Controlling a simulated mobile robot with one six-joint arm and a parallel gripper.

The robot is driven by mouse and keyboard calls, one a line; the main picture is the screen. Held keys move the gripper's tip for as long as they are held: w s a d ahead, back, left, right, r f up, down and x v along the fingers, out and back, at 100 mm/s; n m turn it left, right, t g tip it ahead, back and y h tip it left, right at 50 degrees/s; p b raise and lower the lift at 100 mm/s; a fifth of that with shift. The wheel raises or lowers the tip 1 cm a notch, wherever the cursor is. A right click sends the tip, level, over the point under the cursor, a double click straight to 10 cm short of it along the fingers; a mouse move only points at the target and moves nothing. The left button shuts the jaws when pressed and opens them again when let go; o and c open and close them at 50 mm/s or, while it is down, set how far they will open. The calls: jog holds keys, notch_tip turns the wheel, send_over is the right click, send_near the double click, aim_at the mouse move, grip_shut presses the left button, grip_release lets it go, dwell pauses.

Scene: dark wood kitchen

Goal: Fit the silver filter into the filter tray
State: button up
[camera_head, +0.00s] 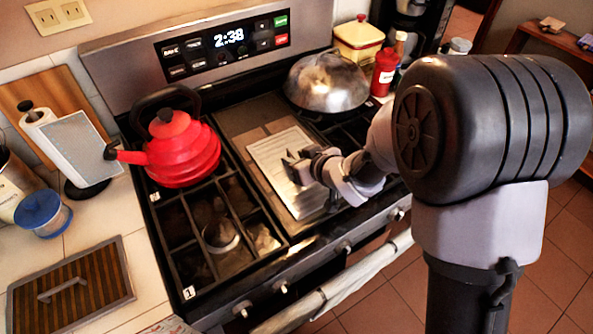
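A silver ridged rectangular panel, which looks like the silver filter (268,150), lies in the middle section of the stove top, between the left and right burner grates. The brown-grey framed section around and behind it looks like the filter tray (238,117); I cannot tell whether the filter sits down inside it or rests on top. My gripper (291,167) reaches in from the right, with its dark fingers over the filter's right half, covering part of it. The fingers are too small and dark to tell whether they grip the filter.
A red kettle (181,152) stands on the left burners and a silver domed lid (327,82) on the back right. A red bottle (384,72) stands at the right. A towel-draped oven handle (340,286) runs along the front. The front left grate is clear.

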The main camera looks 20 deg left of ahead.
jog(key=shift+w+a+f, duration=0.15)
jog(key=shift+c, duration=0.4)
grip_shut()
dwell(1.0)
